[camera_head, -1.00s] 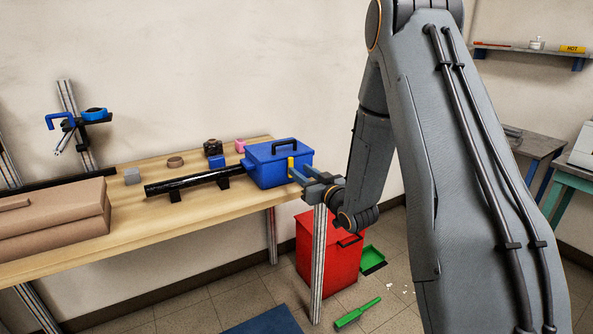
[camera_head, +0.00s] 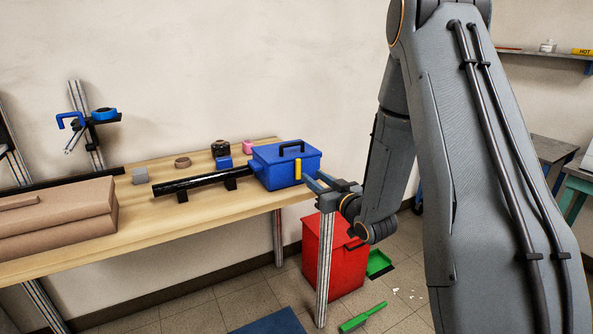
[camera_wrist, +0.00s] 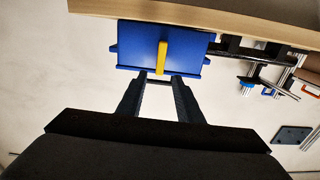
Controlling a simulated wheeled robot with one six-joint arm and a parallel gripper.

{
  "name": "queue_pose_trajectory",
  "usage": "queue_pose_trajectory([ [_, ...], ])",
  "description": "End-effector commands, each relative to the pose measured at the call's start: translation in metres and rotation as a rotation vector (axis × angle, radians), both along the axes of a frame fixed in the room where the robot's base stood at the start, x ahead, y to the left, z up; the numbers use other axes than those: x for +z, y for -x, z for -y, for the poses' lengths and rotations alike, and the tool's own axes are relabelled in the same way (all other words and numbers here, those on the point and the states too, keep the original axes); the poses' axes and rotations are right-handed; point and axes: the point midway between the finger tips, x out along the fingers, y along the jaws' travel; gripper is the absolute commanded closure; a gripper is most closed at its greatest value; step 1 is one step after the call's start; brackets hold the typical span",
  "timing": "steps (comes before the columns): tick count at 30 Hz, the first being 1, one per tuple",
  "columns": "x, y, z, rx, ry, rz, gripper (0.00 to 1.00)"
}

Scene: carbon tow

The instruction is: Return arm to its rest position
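My arm (camera_head: 490,170) fills the right side of the head view, bent with its forearm hanging down. My gripper (camera_head: 313,182) is at the right end of the workbench, just in front of the blue toolbox (camera_head: 268,170). Its two fingers are apart and empty. In the wrist view my gripper (camera_wrist: 159,76) shows a clear gap between its fingertips, which point at the blue toolbox (camera_wrist: 135,57). The toolbox has a yellow latch (camera_head: 298,169) on its front, seen beyond the fingertips in the wrist view (camera_wrist: 162,58).
The workbench (camera_head: 150,233) carries a black tube (camera_head: 205,183), brown boxes (camera_head: 60,225) and small items. A red bin (camera_head: 348,265) stands below its right end. A green dustpan (camera_head: 378,263) and green brush (camera_head: 362,317) lie on the floor. A shelf (camera_head: 540,58) hangs at upper right.

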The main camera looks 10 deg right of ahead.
Motion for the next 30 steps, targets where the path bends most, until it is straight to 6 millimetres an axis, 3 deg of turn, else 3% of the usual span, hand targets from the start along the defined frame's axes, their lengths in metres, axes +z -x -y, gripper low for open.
queue_pose_trajectory([
  [8,-0.009,0.003,-0.003,-0.043,0.061,-0.141,0.67],
  [14,-0.033,0.035,-0.002,-0.13,0.155,-0.448,0.67],
  [20,-0.052,0.102,-0.005,-0.196,0.213,-0.774,0.67],
  [30,-0.056,0.268,-0.035,-0.214,0.235,-1.32,0.67],
])
